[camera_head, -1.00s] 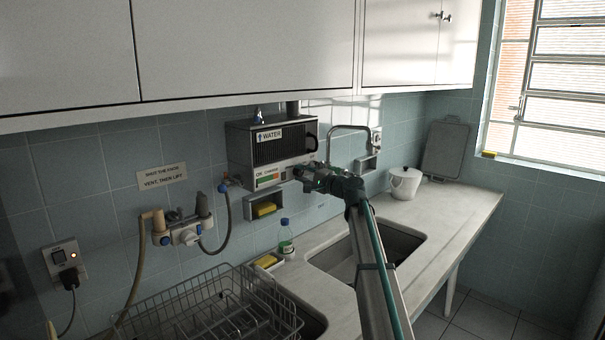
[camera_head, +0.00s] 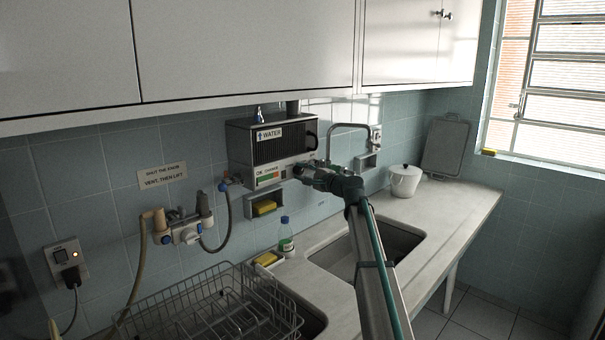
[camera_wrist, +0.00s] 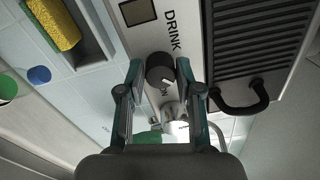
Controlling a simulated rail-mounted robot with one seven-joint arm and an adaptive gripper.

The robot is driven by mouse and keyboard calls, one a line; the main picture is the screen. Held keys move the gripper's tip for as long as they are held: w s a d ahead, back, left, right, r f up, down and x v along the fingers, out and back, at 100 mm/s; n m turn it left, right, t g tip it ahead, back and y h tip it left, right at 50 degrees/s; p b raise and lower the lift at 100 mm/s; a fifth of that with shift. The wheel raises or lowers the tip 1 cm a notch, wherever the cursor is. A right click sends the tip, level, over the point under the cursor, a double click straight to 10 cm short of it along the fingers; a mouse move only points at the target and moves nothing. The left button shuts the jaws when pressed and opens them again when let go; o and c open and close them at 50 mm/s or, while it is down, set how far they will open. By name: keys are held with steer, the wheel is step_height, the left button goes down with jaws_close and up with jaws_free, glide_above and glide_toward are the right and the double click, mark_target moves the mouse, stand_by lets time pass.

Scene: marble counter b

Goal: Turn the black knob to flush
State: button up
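The black knob (camera_wrist: 160,72) sticks out from the pale front panel of the water unit (camera_head: 270,143), between the printed words DRINK and ON. A white pointer mark on it slants toward the lower right in the wrist view. My gripper (camera_wrist: 160,66) has one finger on each side of the knob, with narrow gaps that look open; contact is not clear. In the head view, my gripper (camera_head: 303,171) is at the unit's lower right front, and the knob is hidden behind it. No FLUSH label is readable.
A yellow sponge (camera_head: 264,207) sits in a wall niche below the unit. A bottle (camera_head: 286,240), a wire rack (camera_head: 215,310) and a white lidded pot (camera_head: 404,181) stand on the counter. Cupboards (camera_head: 245,50) hang above.

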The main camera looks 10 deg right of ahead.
steer(key=o, duration=0.3)
steer(key=v, duration=1.2)
